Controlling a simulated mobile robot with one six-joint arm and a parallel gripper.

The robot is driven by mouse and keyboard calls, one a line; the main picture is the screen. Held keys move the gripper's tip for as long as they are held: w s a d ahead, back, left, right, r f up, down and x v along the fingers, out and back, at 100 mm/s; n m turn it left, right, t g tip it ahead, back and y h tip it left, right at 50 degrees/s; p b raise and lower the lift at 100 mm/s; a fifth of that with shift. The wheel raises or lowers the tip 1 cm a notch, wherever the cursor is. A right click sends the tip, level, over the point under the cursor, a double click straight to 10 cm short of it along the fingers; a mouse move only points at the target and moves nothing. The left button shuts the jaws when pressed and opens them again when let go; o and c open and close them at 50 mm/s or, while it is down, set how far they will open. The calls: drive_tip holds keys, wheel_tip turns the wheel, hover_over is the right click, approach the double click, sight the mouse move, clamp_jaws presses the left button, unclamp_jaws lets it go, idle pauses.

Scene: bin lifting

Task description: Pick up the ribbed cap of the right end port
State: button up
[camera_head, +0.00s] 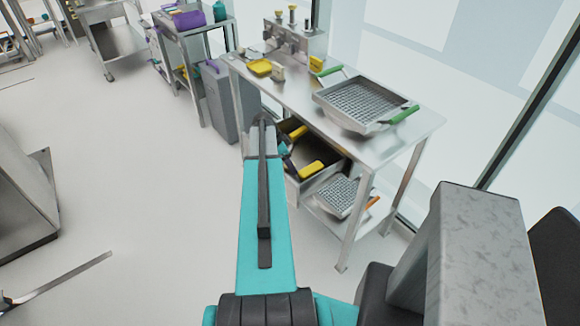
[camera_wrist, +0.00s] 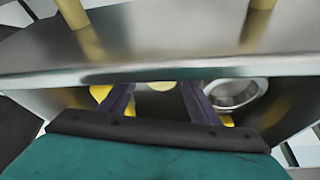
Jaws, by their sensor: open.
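A stainless fixture (camera_head: 301,42) stands at the back of the metal table, with yellow-topped knobs above and round ports on its front; I cannot make out a ribbed cap there. In the wrist view the steel edge (camera_wrist: 160,62) crosses the picture, with two yellowish posts above it.
A mesh tray with green handles (camera_head: 360,103) is on the right of the table (camera_head: 418,122). A grey bin (camera_head: 229,105) stands left. Open floor lies further left.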

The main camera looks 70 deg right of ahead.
drive_tip(key=c, duration=1.1)
drive_tip(key=shift+r, duration=0.1)
wheel_tip(320, 180, up, 10)
drive_tip(key=b, duration=0.3)
drive_tip(key=shift+w, duration=0.1)
idle(0.7)
